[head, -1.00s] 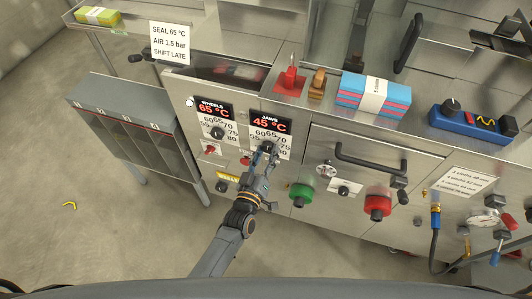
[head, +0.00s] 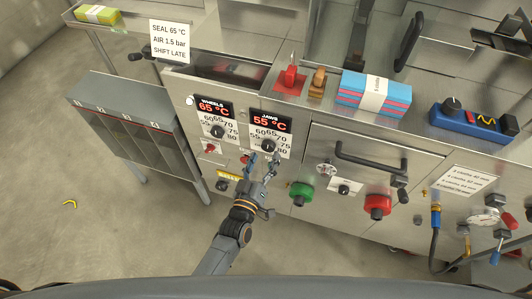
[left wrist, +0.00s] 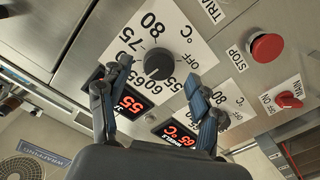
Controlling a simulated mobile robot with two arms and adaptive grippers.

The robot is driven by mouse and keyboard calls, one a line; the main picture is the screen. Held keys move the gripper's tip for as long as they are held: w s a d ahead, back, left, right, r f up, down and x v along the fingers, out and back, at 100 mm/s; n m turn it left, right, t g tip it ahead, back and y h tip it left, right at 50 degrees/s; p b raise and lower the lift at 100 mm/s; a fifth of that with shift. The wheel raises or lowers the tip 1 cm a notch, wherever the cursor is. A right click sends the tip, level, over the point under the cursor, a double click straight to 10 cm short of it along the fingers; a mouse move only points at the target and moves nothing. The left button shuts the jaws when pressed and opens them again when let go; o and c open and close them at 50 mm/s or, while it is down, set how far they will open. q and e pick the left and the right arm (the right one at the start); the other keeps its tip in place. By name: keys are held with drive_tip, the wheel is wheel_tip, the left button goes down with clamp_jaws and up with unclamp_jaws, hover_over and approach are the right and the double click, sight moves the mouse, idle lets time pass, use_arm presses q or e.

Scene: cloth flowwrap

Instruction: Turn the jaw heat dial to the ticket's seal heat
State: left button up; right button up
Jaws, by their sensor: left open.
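The jaws heat dial (head: 268,146) is a black knob on a white scale plate, under a red display (head: 270,122) reading 55 °C. In the left wrist view the dial (left wrist: 158,64) sits just beyond and between the fingertips, not touched. My left gripper (head: 263,158) is open below the dial; its two fingers (left wrist: 158,82) are spread apart. The ticket (head: 170,42) reads SEAL 65 °C, AIR 1.5 bar, SHIFT LATE. The wheels display (head: 213,107) left of it reads 65 °C, with its own dial (head: 217,132). My right gripper is not seen.
A green button (head: 300,192) and a red button (head: 377,205) stick out right of the dial. A drawer handle (head: 370,165) juts from the panel.

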use_arm(q)
drive_tip(key=v, duration=0.9)
drive_tip(key=shift+s, duration=0.25)
drive_tip(key=s+a+f+m+g+y, duration=0.1)
drive_tip(key=s+a+f+g, duration=0.25)
drive_tip(key=f, duration=0.45)
drive_tip(key=s+a+f+m+g, duration=0.15)
drive_tip(key=s+f, duration=0.25)
drive_tip(key=f, duration=0.5)
drive_tip(key=s+a+f+m+g+y, duration=0.1)
drive_tip(key=s+a+f+g, duration=0.2)
drive_tip(key=f, duration=0.5)
drive_tip(key=s+a+f+g+y, duration=0.1)
drive_tip(key=s+a+f+g, duration=0.1)
drive_tip(key=s+a+f, duration=0.2)
drive_tip(key=s+a+f+g+y, duration=0.1)
drive_tip(key=s+a+f+g, duration=0.2)
drive_tip(key=s, duration=0.8)
drive_tip(key=s+a+f+m+g+y, duration=0.1)
drive_tip(key=s+a+f+g, duration=0.2)
drive_tip(key=s+a+f, duration=0.2)
drive_tip(key=s+f, duration=0.1)
drive_tip(key=s, duration=0.1)
drive_tip(key=shift+s+f+y, duration=0.3)
drive_tip(key=shift+s+f, duration=0.1)
drive_tip(key=shift+d, duration=0.1)
